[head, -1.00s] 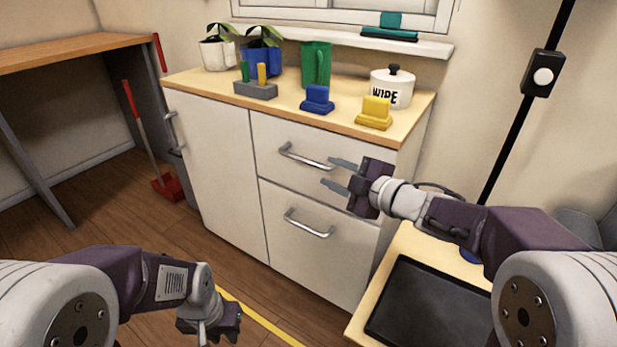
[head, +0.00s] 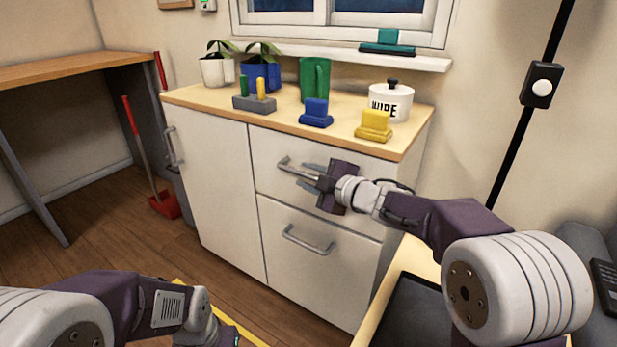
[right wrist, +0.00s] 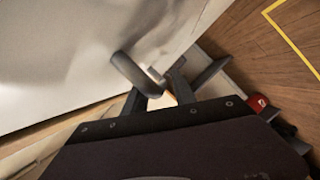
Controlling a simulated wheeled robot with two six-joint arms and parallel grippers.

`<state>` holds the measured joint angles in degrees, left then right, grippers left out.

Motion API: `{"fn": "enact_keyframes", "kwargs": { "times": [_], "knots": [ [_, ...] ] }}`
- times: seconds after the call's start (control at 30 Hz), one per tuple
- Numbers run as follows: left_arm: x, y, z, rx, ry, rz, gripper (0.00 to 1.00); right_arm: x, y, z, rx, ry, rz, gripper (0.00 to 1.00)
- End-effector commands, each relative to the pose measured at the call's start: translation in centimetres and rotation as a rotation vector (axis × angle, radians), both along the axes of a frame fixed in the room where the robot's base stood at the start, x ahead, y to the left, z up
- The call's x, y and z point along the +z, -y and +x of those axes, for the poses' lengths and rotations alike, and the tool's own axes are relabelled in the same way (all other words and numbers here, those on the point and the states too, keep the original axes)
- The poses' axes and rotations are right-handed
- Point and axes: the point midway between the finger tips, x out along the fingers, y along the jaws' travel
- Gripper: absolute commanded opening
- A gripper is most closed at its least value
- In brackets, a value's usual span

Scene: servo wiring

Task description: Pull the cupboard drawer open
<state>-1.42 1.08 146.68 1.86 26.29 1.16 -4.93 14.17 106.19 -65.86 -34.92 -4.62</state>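The white cupboard (head: 210,190) has an upper drawer (head: 268,150) at the right, its front flush with the cabinet. The drawer's grey bar handle (head: 288,163) runs across its front. My right gripper (head: 307,177) is at this handle, with one finger above the bar and one below. The fingers look apart, with a grey bar between them in the right wrist view (right wrist: 160,85). Whether they touch it I cannot tell. My left gripper (head: 222,338) is at the bottom edge, mostly cut off, and its fingers are hidden.
A lower drawer handle (head: 308,240) sits below. On the worktop stand plant pots, a green jug (head: 314,80), blue and yellow blocks and a white pot (head: 390,103). A table with a dark tray (head: 410,315) is at the lower right. A black pole (head: 520,130) stands right.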

Motion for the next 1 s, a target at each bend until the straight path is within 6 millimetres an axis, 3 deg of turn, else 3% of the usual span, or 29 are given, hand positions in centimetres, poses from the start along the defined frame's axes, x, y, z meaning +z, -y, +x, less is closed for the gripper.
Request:
{"fn": "enact_keyframes", "kwargs": {
  "times": [0.03,0.1,1.0],
  "knots": [
    [0.0,0.0,0.0,0.0,0.0,0.0,0.25,0.0,0.01,-0.01,0.0,0.0,0.0,0.16],
    [0.0,0.0,0.0,0.0,0.0,0.0,0.25,0.0,0.01,-0.02,0.0,0.0,0.0,0.0],
    [-0.01,0.0,0.0,0.0,0.0,0.0,0.25,-0.04,0.02,-0.05,0.001,-0.001,0.0,0.0]
  ]
}}
